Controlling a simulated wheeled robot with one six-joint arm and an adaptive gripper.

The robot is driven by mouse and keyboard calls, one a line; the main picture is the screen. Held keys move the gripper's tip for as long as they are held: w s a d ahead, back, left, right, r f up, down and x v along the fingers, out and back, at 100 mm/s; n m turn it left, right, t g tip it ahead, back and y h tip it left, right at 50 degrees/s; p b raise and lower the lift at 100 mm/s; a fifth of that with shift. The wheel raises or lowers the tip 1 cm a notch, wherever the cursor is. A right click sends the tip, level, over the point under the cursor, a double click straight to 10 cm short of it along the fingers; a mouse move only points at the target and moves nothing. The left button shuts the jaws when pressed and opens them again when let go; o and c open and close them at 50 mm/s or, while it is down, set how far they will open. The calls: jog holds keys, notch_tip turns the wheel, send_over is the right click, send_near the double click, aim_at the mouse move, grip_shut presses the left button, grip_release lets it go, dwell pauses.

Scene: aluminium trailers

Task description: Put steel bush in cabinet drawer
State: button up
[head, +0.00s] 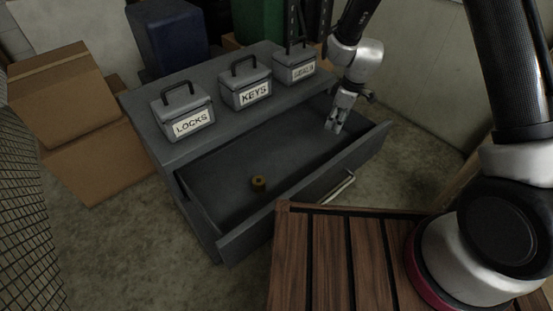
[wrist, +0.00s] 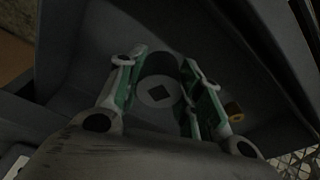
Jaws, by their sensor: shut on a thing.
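My gripper (head: 335,124) is low over the right end of the open cabinet drawer (head: 295,150). In the wrist view its green-lined fingers (wrist: 163,65) are closed on a dark grey round piece with a pale end face and a dark square mark, which I take as the steel bush (wrist: 157,92). In the head view I cannot make the bush out between the fingers. The grey cabinet (head: 160,139) stands with its drawer pulled out. Whether the bush touches the drawer floor I cannot tell.
A brass-coloured ring (head: 259,183) lies in the drawer's left part; it also shows in the wrist view (wrist: 234,111). Boxes labelled LOCKS (head: 184,112) and KEYS (head: 245,84), and a third box (head: 294,65), stand on the cabinet. A slatted wooden surface (head: 330,255) is in front.

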jog(key=s+a+f+n, duration=0.1)
jog(key=a+f+n, duration=0.2)
jog(key=a+n, duration=0.25)
send_over(311, 154)
jog(key=shift+m+g, duration=0.35)
jog(key=shift+g, duration=0.05)
notch_tip(311, 154, down, 5)
jog(key=shift+d+f, duration=0.15)
jog(key=shift+f, duration=2.05)
jog(key=shift+f, duration=0.1)
jog(key=o, duration=1.2)
jog(key=shift+o, duration=0.2)
notch_tip(311, 154, up, 12)
jog(key=d, duration=0.2)
